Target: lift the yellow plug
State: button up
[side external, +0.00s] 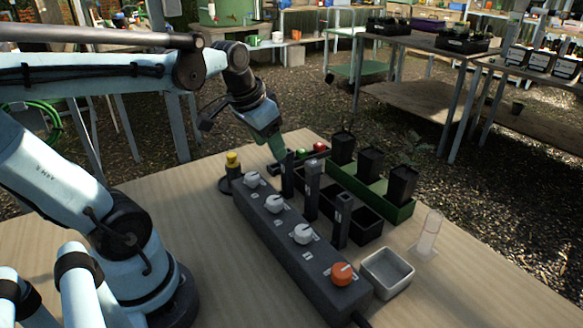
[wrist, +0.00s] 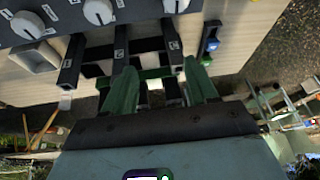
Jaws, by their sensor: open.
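The yellow plug (side external: 233,160) stands upright in a dark round holder (side external: 226,185) at the left end of the grey control box in the side external view. The fingertips are partly hidden by a dark post in the side external view.
The grey box (side external: 290,238) carries white knobs and an orange knob (side external: 342,273). Dark posts (side external: 312,190) and a green tray (side external: 400,213) of black pots stand behind it. Red (side external: 320,147) and green (side external: 301,153) pieces lie near my gripper. Table left of the box is clear.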

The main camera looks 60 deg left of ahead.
aim_at(231, 155)
jog(key=s+a+r+n+g+h, duration=0.1)
jog(key=s+a+g, duration=0.1)
jog(key=a, duration=0.5)
jog(key=s+a+r+g, duration=0.1)
jog(key=s+a, duration=0.1)
jog(key=a, duration=0.6)
jog(key=shift+w+f, duration=0.2)
jog(key=shift+f, duration=1.75)
jog(key=shift+w+f, duration=0.25)
jog(key=shift+f, duration=1.7)
jog(key=shift+w+f, duration=0.2)
jog(key=shift+f, duration=1.75)
jog(key=shift+c, duration=0.5)
grip_shut()
